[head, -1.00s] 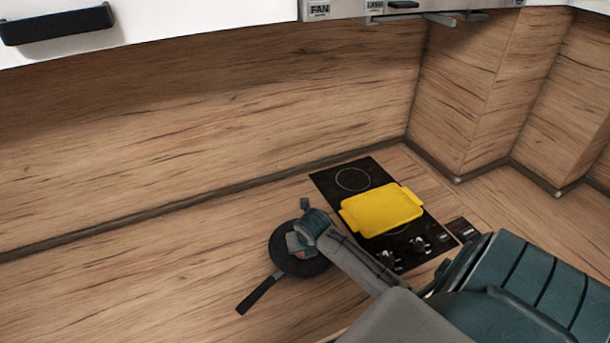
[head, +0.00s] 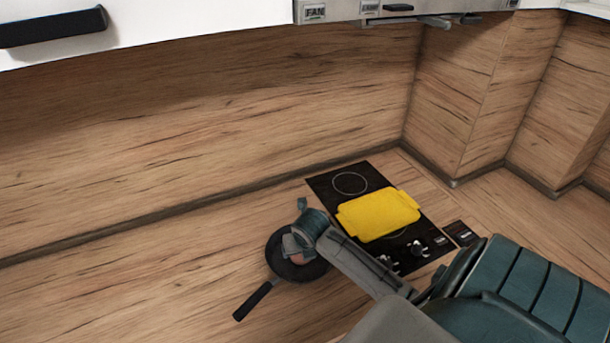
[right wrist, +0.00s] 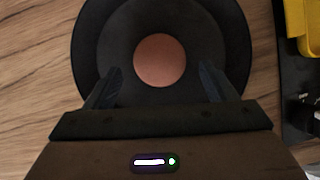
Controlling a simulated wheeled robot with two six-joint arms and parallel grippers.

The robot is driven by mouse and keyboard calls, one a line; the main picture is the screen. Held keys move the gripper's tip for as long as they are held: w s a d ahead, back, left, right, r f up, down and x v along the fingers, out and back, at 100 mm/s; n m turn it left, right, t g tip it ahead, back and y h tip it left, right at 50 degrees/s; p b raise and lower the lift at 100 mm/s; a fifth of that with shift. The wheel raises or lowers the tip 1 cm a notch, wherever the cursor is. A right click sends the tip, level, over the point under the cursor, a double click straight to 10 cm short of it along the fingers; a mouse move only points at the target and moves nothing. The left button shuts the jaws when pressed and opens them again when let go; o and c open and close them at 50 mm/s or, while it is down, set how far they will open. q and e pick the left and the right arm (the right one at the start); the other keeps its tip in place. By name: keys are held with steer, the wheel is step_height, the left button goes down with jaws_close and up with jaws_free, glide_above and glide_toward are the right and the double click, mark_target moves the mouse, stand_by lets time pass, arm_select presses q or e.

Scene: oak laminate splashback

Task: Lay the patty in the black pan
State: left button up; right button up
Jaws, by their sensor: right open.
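The black pan (head: 284,267) sits on the wooden counter left of the hob, its handle pointing to the lower left in the head view. The patty (right wrist: 160,61), a round pinkish-brown disc, lies in the pan, near the middle of its floor in the right wrist view. In the head view only a small part of the patty (head: 299,260) shows beside my gripper. My right gripper (right wrist: 160,85) is open and empty above the pan (right wrist: 110,50), its fingers apart on either side below the patty. My left gripper is in neither view.
A yellow tray (head: 378,214) rests on the black hob (head: 328,184), right of the pan. Control knobs line the hob's near edge. The counter (head: 130,285) left of the pan is clear. Upper cabinets and a fan panel hang above.

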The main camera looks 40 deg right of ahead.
steer(key=b+v, duration=0.1)
steer(key=v, duration=0.8)
steer(key=shift+r+b, duration=0.25)
steer(key=shift+b, duration=0.15)
steer(key=shift+s+f, duration=0.1)
steer(key=shift+s, duration=0.05)
